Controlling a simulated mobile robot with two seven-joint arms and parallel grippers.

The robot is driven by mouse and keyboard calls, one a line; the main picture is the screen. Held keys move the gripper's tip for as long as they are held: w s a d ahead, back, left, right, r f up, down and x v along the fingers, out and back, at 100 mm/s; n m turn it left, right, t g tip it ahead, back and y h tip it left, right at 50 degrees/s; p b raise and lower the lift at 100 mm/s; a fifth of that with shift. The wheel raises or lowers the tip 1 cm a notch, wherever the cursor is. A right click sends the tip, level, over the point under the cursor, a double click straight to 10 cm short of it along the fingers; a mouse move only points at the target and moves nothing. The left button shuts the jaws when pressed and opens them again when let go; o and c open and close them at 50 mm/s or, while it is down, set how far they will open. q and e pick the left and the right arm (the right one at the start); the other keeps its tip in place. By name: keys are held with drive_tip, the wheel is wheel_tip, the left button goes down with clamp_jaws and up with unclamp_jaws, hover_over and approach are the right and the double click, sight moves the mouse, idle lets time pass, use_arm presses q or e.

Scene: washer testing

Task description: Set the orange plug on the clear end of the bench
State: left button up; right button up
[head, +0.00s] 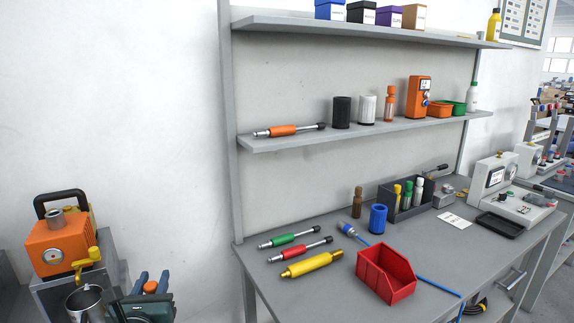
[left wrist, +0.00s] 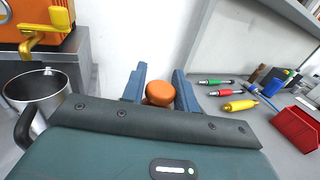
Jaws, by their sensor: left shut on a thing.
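The orange plug (head: 150,287) shows as a round orange top between the blue fingers of my left gripper (head: 150,283). In the left wrist view the plug (left wrist: 160,93) sits between the two fingers of the gripper (left wrist: 159,90), which is shut on it. The plug's lower part is hidden. The gripper is at the lower left of the head view, left of the grey bench (head: 345,293) and apart from it. My right gripper is not in view.
Green (head: 295,238), red (head: 300,250) and yellow (head: 312,264) tools lie on the bench's left part. A red bin (head: 387,274) stands to their right. An orange machine (head: 58,247) and a metal pot (head: 86,304) are left of my gripper. Bare bench shows before the yellow tool.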

use_arm(q)
drive_tip(key=s+d+m+h, duration=0.1)
drive_tip(key=s+d, duration=0.3)
drive_tip(key=s, duration=0.4)
drive_tip(key=s+d+f+h, duration=0.1)
drive_tip(key=s+d, duration=0.3)
drive_tip(key=s, duration=0.3)
drive_tip(key=shift+s+m+h, duration=0.4)
drive_tip(key=shift+w+f, duration=0.1)
drive_tip(key=shift+f, duration=0.05)
